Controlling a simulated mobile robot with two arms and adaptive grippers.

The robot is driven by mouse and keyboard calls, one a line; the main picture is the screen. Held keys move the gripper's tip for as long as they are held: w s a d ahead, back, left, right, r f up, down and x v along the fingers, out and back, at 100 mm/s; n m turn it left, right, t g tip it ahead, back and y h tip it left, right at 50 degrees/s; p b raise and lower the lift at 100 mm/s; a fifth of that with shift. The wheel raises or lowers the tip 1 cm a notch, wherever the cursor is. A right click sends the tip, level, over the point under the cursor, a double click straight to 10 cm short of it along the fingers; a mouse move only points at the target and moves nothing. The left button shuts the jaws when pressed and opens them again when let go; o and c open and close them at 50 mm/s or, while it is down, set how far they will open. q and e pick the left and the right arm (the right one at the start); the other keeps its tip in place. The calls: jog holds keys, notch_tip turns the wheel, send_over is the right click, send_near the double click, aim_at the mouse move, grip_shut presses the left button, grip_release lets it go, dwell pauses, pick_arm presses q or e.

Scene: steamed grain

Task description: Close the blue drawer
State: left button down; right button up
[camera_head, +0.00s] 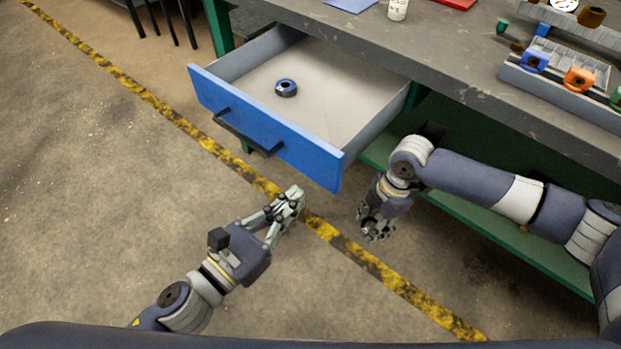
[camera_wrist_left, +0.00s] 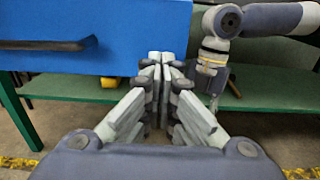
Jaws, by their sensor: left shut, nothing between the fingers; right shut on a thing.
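The blue drawer (camera_head: 265,123) is pulled well out from under the workbench, its blue front with a dark handle (camera_head: 245,135) facing me. A dark ring-shaped object with a blue part (camera_head: 286,88) lies inside it. My left gripper (camera_head: 293,193) is shut and empty, just in front of and below the drawer front's right part, apart from it. The left wrist view shows the blue front (camera_wrist_left: 110,35) ahead and to the left of the shut fingertips (camera_wrist_left: 160,62). My right gripper (camera_head: 374,230) hangs right of the drawer, shut; what it holds cannot be made out.
The workbench top (camera_head: 430,50) carries a tray (camera_head: 565,75) with several coloured parts, a white bottle (camera_head: 397,9) and a red item (camera_head: 456,3). A green lower shelf (camera_head: 500,230) runs under the bench.

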aim_at(321, 174)
pick_arm(q)
jog(key=shift+x, duration=2.85)
pick_arm(e)
jog(key=shift+r, duration=0.35)
pick_arm(q)
jog(key=shift+p, duration=0.3)
